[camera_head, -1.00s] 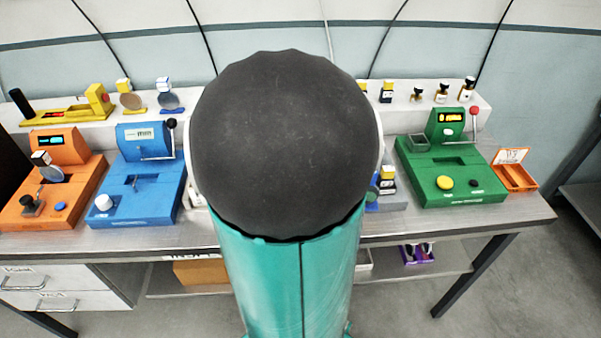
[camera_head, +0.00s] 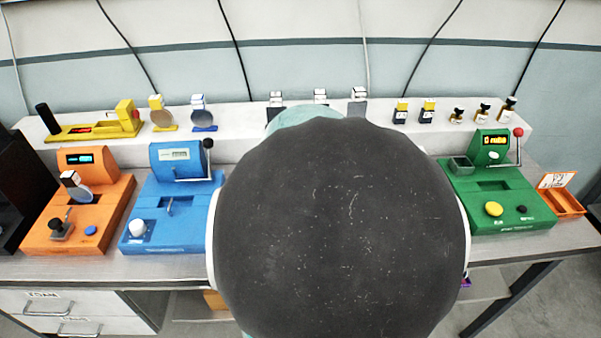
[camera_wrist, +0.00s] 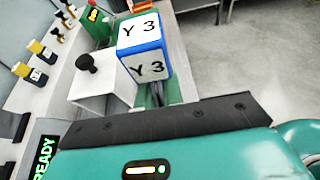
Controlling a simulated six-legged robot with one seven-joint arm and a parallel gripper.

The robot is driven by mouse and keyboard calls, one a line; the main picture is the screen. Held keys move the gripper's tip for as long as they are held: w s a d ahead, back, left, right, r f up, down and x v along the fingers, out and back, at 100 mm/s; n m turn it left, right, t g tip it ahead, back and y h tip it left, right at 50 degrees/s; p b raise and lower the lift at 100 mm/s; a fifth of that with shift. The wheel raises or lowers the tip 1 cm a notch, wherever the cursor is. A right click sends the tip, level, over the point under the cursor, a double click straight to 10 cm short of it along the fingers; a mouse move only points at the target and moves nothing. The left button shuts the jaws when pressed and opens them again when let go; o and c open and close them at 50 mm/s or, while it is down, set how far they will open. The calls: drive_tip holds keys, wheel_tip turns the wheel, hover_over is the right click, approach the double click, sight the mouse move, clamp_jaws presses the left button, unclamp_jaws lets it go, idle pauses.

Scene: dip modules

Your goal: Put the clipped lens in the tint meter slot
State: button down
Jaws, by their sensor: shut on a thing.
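In the wrist view, my gripper (camera_wrist: 158,97) is shut on a white block with blue edges, marked Y 3 (camera_wrist: 145,55). The block looks like the clip's handle; any lens under it is hidden. In the head view my own arm hides the gripper and this block. A blue machine (camera_head: 172,205) has a slot in its top and a small display. An orange machine (camera_head: 90,215) has a display and a white-topped clipped lens (camera_head: 75,187) standing on it. I cannot tell which machine is the tint meter.
A green machine (camera_head: 500,200) with a red-knobbed lever stands at right, beside an orange tray (camera_head: 563,203). A yellow device (camera_head: 90,128), clipped round lenses (camera_head: 160,115) and several small bottles (camera_head: 482,112) stand on the back shelf (camera_head: 235,118). My arm hides the bench's middle.

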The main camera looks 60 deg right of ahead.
drive_tip(key=w+d+f, duration=0.4)
drive_tip(key=w, duration=0.1)
drive_tip(key=w+d+f, duration=0.5)
drive_tip(key=shift+w+d+f, duration=0.2)
drive_tip(key=shift+d, duration=0.05)
drive_tip(key=shift+w+d+f, duration=0.1)
drive_tip(key=shift+f, duration=0.8)
drive_tip(key=shift+w+d+f, duration=0.1)
drive_tip(key=shift+f, duration=0.8)
drive_tip(key=shift+f, duration=0.15)
drive_tip(key=c, duration=1.5)
unclamp_jaws()
